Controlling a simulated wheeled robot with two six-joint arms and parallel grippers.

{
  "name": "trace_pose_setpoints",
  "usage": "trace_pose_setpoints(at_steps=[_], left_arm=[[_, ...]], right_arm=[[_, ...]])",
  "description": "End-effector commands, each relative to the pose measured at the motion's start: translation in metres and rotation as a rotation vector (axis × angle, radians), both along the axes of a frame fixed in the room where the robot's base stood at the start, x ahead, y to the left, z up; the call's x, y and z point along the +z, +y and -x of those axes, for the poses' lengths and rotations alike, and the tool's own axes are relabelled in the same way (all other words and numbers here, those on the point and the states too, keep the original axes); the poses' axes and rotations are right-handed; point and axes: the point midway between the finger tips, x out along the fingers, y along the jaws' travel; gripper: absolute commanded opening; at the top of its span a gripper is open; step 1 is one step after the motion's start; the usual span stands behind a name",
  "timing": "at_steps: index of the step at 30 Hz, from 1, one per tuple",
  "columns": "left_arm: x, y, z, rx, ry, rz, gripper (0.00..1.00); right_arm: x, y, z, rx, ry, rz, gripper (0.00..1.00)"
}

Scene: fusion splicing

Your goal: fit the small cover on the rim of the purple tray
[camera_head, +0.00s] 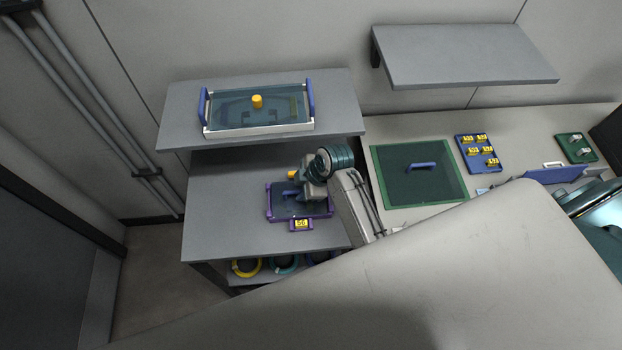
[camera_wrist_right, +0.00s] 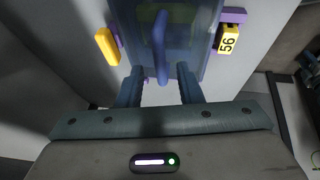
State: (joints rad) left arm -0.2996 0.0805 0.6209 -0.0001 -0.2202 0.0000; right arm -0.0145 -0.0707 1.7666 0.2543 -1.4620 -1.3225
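The purple tray (camera_head: 326,214) lies on the lower grey shelf in the head view, with a yellow "56" tag (camera_head: 300,224) on its near side. In the wrist view a translucent blue cover (camera_wrist_right: 187,45) with a blue bar handle (camera_wrist_right: 159,40) lies over the tray area. I cannot tell whether it sits fully on the rim. My right gripper (camera_wrist_right: 158,72) is open, its two fingers apart on either side of the handle's near end. In the head view my right gripper (camera_head: 308,190) hides part of the tray. My left gripper is not in view.
A white tray with blue handles (camera_head: 311,97), a clear lid and a yellow knob (camera_head: 257,101) stands on the upper shelf. A green-framed panel (camera_head: 418,170) and a blue board of yellow tags (camera_head: 478,152) lie on the right bench. Coloured rings (camera_head: 246,268) sit below.

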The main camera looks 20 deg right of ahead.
Motion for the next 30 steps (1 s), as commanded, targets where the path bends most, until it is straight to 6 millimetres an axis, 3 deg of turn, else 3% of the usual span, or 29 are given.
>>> trace_pose_setpoints(at_steps=[9, 13, 30], left_arm=[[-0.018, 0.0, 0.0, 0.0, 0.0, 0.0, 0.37], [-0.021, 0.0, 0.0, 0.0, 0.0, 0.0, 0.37], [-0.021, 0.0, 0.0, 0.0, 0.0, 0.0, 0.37]], right_arm=[[0.058, -0.021, 0.017, -0.001, -0.005, 0.0, 0.33], [0.072, -0.026, 0.022, 0.0, -0.002, 0.001, 0.33], [0.081, -0.028, 0.025, 0.0, 0.0, -0.001, 0.33]])
